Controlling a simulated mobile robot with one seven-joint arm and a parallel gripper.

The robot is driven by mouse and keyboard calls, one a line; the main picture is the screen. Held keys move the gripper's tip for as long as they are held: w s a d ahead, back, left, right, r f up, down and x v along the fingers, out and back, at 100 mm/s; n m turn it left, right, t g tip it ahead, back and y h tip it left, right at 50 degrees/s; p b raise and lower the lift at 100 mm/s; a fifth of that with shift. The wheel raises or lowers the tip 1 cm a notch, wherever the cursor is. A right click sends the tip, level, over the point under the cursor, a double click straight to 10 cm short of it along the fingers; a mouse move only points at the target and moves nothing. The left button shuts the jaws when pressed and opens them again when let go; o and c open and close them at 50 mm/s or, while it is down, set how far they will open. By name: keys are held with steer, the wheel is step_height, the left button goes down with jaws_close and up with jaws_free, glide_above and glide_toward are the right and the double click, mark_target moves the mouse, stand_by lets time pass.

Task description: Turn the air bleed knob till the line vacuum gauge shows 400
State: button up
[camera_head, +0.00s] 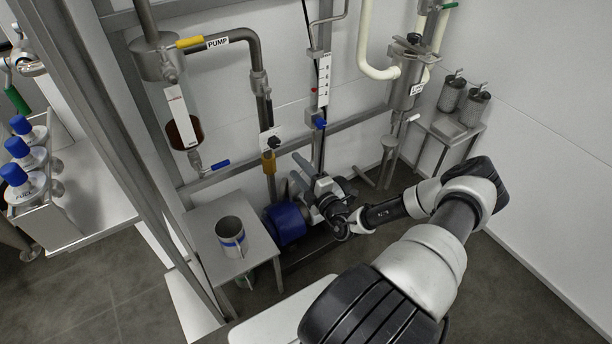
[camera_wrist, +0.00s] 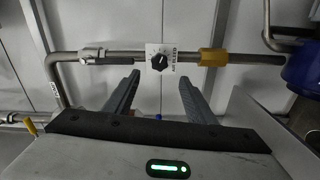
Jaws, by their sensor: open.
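The air bleed knob (camera_wrist: 160,62) is a small black knob with a pale pointer line on a white plate, set on a grey pipe in the wrist view. In the head view the knob (camera_head: 273,142) is below the PUMP pipe. My gripper (camera_wrist: 159,78) is open and empty. Its fingers stand on either side of the knob in the wrist view, apparently short of it. In the head view my gripper (camera_head: 296,167) is right of and below the knob. No gauge reading is legible; a white scale strip (camera_head: 324,80) with a red mark hangs up right.
A yellow sleeve (camera_wrist: 212,57) is on the pipe right of the knob. A blue pump (camera_head: 285,224) lies below my gripper. A metal mug (camera_head: 230,235) stands on a small steel table (camera_head: 207,216). A blue-handled valve (camera_head: 218,164) sticks out at the left.

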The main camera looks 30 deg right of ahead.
steer(key=s, duration=0.5)
steer(key=shift+w, duration=0.1)
stand_by(0.3)
